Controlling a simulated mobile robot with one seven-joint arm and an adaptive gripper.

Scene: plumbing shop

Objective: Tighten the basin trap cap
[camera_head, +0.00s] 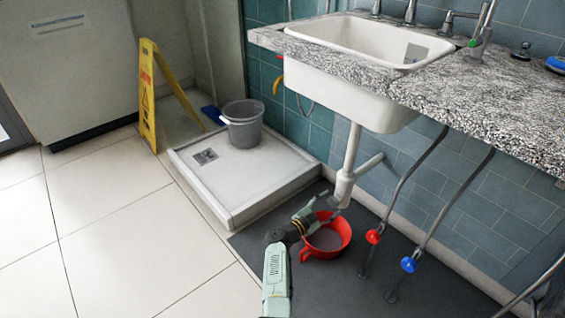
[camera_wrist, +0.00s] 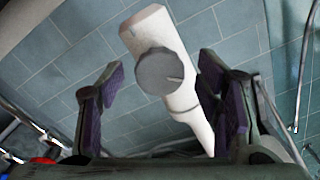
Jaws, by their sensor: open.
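The white basin trap (camera_head: 344,188) hangs under the sink at the lower end of its drain pipe. In the wrist view the white trap body (camera_wrist: 150,30) shows large, with the round grey cap (camera_wrist: 162,72) facing the camera. A thin line marks the cap's face. My gripper (camera_head: 326,206) is low beside the trap, above the red bucket. In the wrist view my gripper (camera_wrist: 163,72) is open, with a purple-padded finger on either side of the cap. Gaps show on both sides. I cannot tell how far the cap reaches between the pads.
A red bucket (camera_head: 339,226) stands on the dark mat (camera_head: 320,282) below the trap. Pipes with a red valve (camera_head: 373,237) and a blue valve (camera_head: 409,264) rise at the right. A shower tray (camera_head: 250,181) with a grey bucket (camera_head: 243,130) lies left. Tiled floor (camera_head: 110,235) is clear.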

